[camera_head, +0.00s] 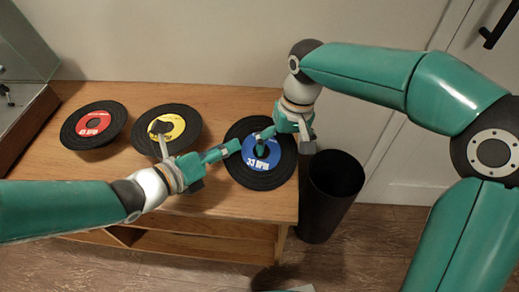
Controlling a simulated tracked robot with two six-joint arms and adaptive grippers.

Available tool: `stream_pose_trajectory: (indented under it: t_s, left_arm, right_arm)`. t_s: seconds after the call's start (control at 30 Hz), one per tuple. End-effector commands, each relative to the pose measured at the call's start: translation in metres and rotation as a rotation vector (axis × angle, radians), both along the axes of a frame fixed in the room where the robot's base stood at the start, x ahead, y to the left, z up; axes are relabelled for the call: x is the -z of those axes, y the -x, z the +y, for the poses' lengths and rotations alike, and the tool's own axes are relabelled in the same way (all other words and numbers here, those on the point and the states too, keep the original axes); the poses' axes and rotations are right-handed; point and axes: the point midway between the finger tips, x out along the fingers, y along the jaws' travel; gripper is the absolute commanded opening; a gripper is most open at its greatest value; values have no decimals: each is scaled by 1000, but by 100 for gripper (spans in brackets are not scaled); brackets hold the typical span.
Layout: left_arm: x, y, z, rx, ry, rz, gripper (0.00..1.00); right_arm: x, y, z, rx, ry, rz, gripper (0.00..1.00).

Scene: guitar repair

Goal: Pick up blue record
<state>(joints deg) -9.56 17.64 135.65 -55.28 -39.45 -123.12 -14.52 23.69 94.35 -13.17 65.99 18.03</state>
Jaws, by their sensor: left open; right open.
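The blue record (270,158), a black disc with a blue label marked 33 RPM, lies flat at the right end of the wooden table. My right gripper (284,143) is open, pointing down over the record's upper right part; its fingers hide some of the disc. My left gripper (199,140) is open wide. One finger reaches right to the record's left part, and the other points up over the yellow record (178,118). Whether either gripper touches the blue record I cannot tell.
A red record (93,124) lies at the table's left. The wooden table (225,97) has a wall behind it. A black bin (336,175) stands on the floor at its right end. A case with a clear lid (25,50) is at the far left.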

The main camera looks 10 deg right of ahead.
Motion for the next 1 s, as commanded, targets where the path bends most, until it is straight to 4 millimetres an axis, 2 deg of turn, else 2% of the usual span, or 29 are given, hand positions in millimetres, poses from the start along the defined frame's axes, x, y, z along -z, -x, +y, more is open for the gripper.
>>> stream_pose_trajectory:
  t_s: [0.37,0.63,0.7,0.73,1.0]
  left_arm:
    - [1,-2,-3,-1,0,1,47]
    - [1,-2,-3,-1,0,1,2]
    - [2,-2,-2,-2,-1,1,0]
    - [2,-2,-2,-1,-1,2,0]
    - [3,-2,-2,-2,-3,3,0]
  right_arm:
    - [4,0,0,0,0,1,100]
    - [4,0,0,-1,0,0,55]
    - [4,0,0,0,0,0,43]
    - [4,0,1,0,0,0,41]
    - [4,0,1,1,-1,-1,40]
